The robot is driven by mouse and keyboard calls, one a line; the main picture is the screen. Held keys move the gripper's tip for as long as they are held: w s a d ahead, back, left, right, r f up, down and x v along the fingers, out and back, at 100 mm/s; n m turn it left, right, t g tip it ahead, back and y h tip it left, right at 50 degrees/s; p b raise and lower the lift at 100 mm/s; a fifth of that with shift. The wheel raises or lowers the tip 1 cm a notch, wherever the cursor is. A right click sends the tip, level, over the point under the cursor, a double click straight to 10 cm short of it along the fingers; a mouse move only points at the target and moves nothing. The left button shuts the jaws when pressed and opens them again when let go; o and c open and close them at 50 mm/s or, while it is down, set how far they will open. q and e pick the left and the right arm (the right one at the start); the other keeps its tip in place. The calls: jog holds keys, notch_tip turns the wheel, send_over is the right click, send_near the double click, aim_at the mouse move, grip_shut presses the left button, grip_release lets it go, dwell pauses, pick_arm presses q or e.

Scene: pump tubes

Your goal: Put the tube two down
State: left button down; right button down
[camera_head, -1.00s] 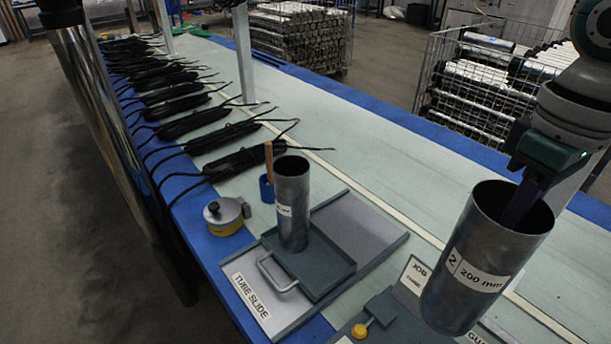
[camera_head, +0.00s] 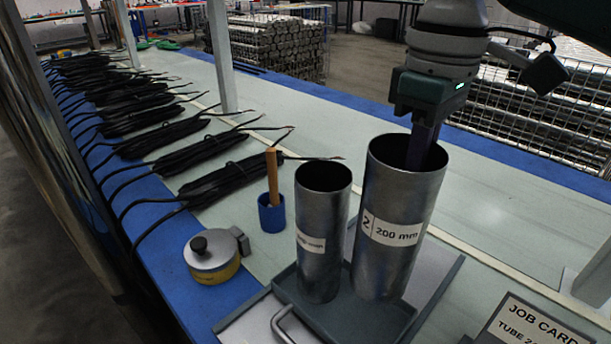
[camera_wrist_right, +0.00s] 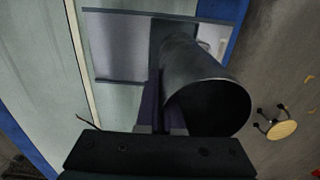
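Tube two (camera_head: 397,205), a wide grey metal cylinder labelled "2 200 mm", is upright over the dark sliding tray (camera_head: 345,318) in the head view. My right gripper (camera_head: 420,150) grips its upper wall, one finger inside the mouth. The tube also shows in the right wrist view (camera_wrist_right: 205,95). Its lower end looks at or just above the tray; I cannot tell whether it touches. A narrower, shorter metal tube (camera_head: 322,215) stands upright on the tray just left of it, with little or no gap. My left gripper is not in view.
A yellow round tool with a black knob (camera_head: 210,260) and a blue cup with a wooden handle (camera_head: 271,205) stand left of the tray. Black cable bundles (camera_head: 230,180) line the left side. A job card (camera_head: 535,325) is at front right.

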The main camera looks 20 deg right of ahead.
notch_tip(320, 180, down, 12)
jog(key=b, duration=0.3)
jog(key=shift+w+r, duration=0.1)
jog(key=shift+r, duration=0.15)
jog(key=shift+f, duration=0.15)
jog(key=c, duration=1.1)
grip_release()
jog(key=shift+o, duration=0.2)
notch_tip(320, 180, up, 12)
jog(key=p, duration=0.3)
jog(key=shift+p, duration=0.3)
